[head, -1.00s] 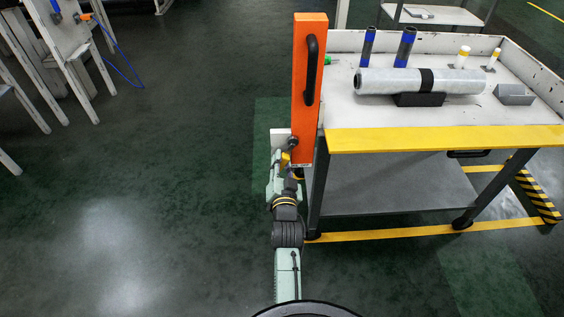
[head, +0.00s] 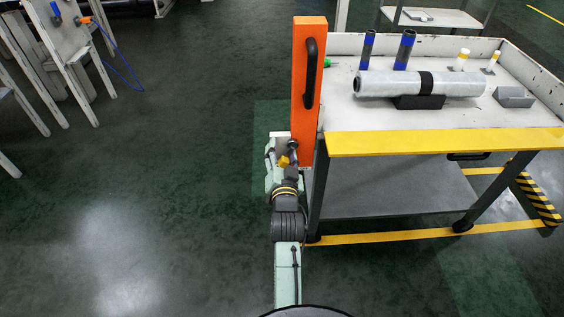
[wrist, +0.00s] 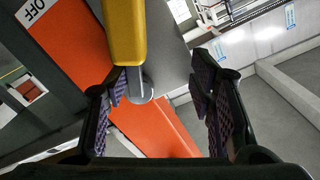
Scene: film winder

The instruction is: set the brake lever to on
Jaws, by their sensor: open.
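The brake lever has a yellow grip (wrist: 125,32) and a round metal end. It enters the wrist view from the top, close to the left fingertip. A white OFF label (wrist: 32,11) sits on the orange housing to its left. In the head view the orange housing (head: 301,100) stands upright at the cart's left edge, with yellow low beside it. My gripper (wrist: 160,92) is open, its fingers well apart. The lever end shows between them, nearer the left one; I cannot tell whether they touch.
The white cart (head: 445,143) with a yellow front edge stands right of the housing. It carries a wrapped roll (head: 420,84) on a black stand, blue-banded tubes and a grey block (head: 514,97). Dark floor (head: 150,200) is open on the left. A white rack (head: 70,45) stands farther back.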

